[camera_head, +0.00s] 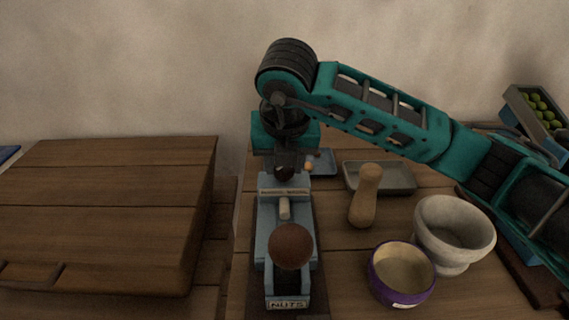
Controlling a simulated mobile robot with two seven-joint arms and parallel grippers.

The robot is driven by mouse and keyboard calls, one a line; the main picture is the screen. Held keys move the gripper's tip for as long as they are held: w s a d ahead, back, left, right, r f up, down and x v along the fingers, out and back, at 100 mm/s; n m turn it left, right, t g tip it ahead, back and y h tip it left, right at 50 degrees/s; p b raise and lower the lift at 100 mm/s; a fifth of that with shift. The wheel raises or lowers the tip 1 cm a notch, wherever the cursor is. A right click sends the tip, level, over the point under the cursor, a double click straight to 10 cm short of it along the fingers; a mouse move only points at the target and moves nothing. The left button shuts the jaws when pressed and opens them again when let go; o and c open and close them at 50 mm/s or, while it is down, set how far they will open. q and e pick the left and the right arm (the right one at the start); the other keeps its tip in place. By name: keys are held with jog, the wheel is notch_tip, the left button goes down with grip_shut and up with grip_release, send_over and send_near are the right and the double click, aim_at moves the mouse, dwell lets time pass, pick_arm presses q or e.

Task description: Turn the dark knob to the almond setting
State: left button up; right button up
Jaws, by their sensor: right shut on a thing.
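A blue-grey device (262,215) with a label reading "NUTS" at its front stands on the wooden table. My right gripper (285,168) points down at the back end of this device and is shut on a small dark thing, which looks like the dark knob (285,173). The fingers and the shadow hide most of the knob, so its pointing direction cannot be told. No almond marking can be made out. A brown ball-shaped part (291,246) and a pale short bar (284,208) sit on the device in front of the gripper. My left gripper is not in view.
A purple bowl (376,287), a stone mortar (425,240), a wooden pestle (364,208) and a grey tray (404,178) stand right of the device. A crate of green fruit (519,108) is at the back right. A bare wooden surface (100,220) fills the left.

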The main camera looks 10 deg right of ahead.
dwell(0.4)
jog(key=o, duration=1)
jog(key=p+v, duration=0.2)
jog(key=v, duration=1.1)
jog(key=shift+w, duration=0.1)
